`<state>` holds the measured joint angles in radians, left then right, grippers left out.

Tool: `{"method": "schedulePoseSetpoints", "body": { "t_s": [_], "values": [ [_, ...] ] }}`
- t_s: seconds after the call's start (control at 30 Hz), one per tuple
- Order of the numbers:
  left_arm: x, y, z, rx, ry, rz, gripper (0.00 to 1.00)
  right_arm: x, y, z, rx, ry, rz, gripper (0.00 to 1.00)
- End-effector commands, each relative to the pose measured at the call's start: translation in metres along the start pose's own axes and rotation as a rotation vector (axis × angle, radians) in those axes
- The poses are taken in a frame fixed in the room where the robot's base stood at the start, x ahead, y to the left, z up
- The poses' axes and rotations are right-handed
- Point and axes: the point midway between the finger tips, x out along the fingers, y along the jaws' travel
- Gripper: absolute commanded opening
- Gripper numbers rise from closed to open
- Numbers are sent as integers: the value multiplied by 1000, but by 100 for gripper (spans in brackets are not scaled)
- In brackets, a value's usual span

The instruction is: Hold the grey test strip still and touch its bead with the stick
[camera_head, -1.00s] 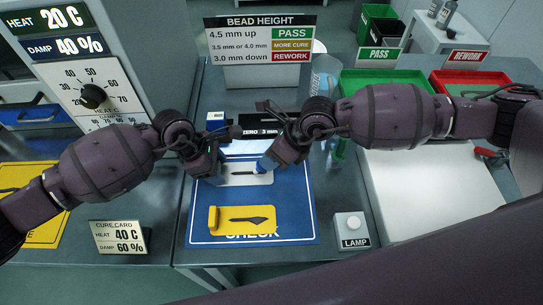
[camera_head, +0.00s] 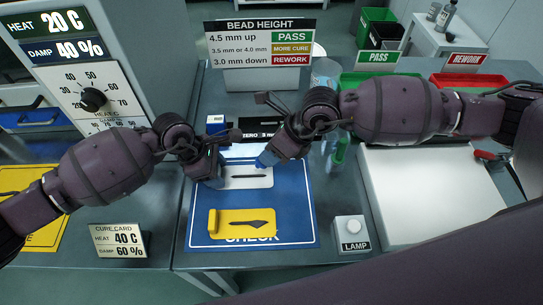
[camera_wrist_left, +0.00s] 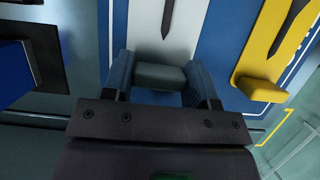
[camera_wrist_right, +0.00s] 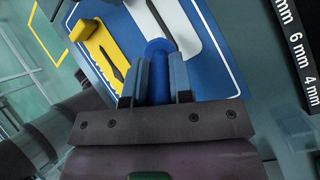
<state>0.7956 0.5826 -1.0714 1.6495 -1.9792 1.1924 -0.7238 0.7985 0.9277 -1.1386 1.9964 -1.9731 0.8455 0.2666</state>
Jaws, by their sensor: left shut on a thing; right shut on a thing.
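The grey test strip (camera_head: 240,183) lies flat on the blue mat, with a dark tapering bead (camera_head: 250,176) along it. My left gripper (camera_head: 217,178) is at its left end. In the left wrist view its fingers are shut on the strip's grey end block (camera_wrist_left: 160,77). My right gripper (camera_head: 270,160) is above the strip's right far corner, shut on the blue stick (camera_wrist_right: 158,65). In the right wrist view the stick's rounded blue end overlaps the strip near the bead; I cannot tell whether it touches. Its far tip is hidden.
A yellow strip (camera_head: 225,230) with its own dark bead lies nearer on the blue mat (camera_head: 300,210). A lamp button box (camera_head: 350,231) stands right of the mat. A bead height sign (camera_head: 262,45) and green and red trays (camera_head: 375,83) stand behind.

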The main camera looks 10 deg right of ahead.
Motion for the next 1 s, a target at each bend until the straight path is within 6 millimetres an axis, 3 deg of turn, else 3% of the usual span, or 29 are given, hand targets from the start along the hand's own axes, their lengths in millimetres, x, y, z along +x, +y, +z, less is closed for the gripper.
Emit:
{"method": "schedulePoseSetpoints", "body": {
  "t_s": [0.5,0.87,0.9,1.0],
  "values": [
    [0,0,0,0,0,0,27,-27,9,16,-1,-1,-1,0],
    [0,0,0,0,0,0,27,-30,10,18,-1,0,0,0],
    [0,0,0,0,0,0,59,-30,10,18,-1,0,0,0],
    [0,0,0,0,0,0,74,-30,10,18,0,0,-1,0]
  ]
}}
